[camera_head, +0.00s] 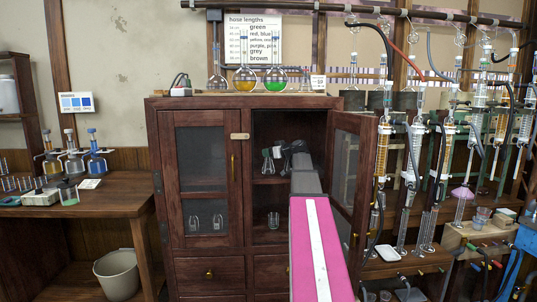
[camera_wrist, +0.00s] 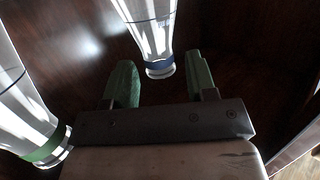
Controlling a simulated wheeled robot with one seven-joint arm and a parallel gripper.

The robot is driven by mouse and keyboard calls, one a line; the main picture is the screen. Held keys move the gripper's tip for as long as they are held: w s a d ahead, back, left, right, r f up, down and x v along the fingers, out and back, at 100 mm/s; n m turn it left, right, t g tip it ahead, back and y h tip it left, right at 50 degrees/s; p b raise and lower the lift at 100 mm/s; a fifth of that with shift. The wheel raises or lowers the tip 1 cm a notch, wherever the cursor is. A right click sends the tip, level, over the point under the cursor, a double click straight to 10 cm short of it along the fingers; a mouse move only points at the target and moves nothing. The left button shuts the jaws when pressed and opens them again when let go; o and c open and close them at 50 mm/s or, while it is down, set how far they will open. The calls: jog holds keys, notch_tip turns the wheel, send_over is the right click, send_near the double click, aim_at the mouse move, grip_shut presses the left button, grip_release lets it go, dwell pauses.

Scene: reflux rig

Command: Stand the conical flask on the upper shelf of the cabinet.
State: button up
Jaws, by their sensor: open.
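The cabinet (camera_head: 195,104) stands ahead with its right door (camera_head: 345,170) swung open. My gripper (camera_wrist: 158,62) is inside the right compartment at the upper shelf (camera_head: 268,180), largely hidden by my arm in the head view. Its two green fingers are open. A clear glass flask with a blue band (camera_wrist: 160,66) has its neck end between them, with gaps visible on both sides. A second glass vessel with a green band (camera_wrist: 45,148) is to the left, outside the fingers. Their lower bodies are cut off, so I cannot tell their full shapes.
Small glasses (camera_head: 273,220) stand on the lower shelf. Round flasks with yellow (camera_head: 244,78) and green liquid (camera_head: 276,78) stand on the cabinet top. Glass columns (camera_head: 415,150) crowd the right beside the open door. A bench (camera_head: 110,195) and a bucket (camera_head: 118,272) are at left.

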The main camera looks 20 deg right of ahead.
jog(key=v, duration=1)
jog(key=shift+s, duration=0.3)
jog(key=shift+r, duration=0.1)
